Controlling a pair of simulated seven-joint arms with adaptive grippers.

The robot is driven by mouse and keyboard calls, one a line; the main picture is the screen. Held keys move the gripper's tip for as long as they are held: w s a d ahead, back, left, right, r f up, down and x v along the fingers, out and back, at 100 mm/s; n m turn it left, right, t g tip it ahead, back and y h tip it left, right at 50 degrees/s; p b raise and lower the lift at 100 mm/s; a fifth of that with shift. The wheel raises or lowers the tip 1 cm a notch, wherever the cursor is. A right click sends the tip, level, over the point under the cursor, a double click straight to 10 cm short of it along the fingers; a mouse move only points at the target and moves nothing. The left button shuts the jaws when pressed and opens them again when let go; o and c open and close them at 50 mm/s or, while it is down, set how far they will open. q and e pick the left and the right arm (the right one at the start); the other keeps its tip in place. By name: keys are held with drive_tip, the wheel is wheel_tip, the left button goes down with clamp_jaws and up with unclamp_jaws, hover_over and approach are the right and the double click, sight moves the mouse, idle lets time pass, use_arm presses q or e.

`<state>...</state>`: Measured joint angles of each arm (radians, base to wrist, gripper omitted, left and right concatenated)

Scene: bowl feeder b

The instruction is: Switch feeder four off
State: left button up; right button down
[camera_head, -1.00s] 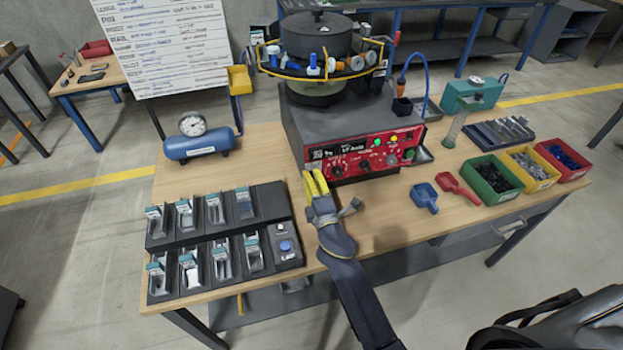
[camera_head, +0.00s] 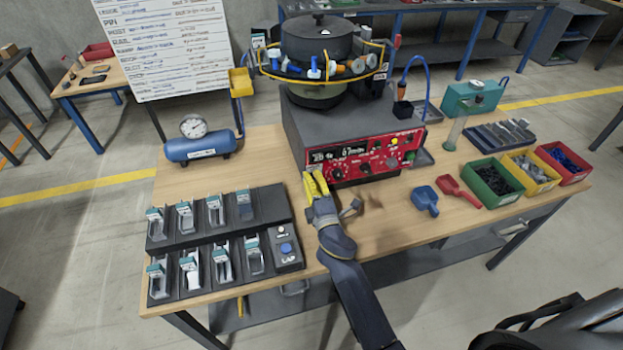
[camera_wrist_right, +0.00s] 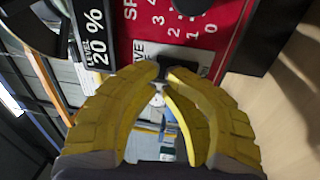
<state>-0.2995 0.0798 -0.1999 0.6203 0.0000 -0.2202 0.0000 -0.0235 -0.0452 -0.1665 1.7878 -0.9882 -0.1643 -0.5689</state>
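The bowl feeder (camera_head: 318,45) has a dark bowl on a grey base with a red control panel (camera_head: 370,157) on its front. The panel carries a display, dials and small buttons; its lettering is too small for me to read in the head view. My right gripper (camera_head: 316,183) is in front of the panel's lower left part. In the right wrist view the yellow fingers (camera_wrist_right: 161,79) come together at the tips, with the red panel (camera_wrist_right: 213,22) just beyond. A black control (camera_wrist_right: 181,70) shows right by the tips; contact is unclear. My left gripper is out of view.
A black rack (camera_head: 268,205) with several clear holders is left of my right arm. A blue air tank (camera_head: 200,148) with a gauge stands behind it. Blue (camera_head: 425,199) and red scoops (camera_head: 459,191) and parts bins (camera_head: 495,178) are to the right.

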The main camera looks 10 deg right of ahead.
drive_tip(key=shift+w+r, duration=0.1)
drive_tip(key=shift+r, duration=0.1)
drive_tip(key=s, duration=1.4)
drive_tip(key=shift+d+r, duration=0.25)
drive_tip(key=shift+r, duration=0.1)
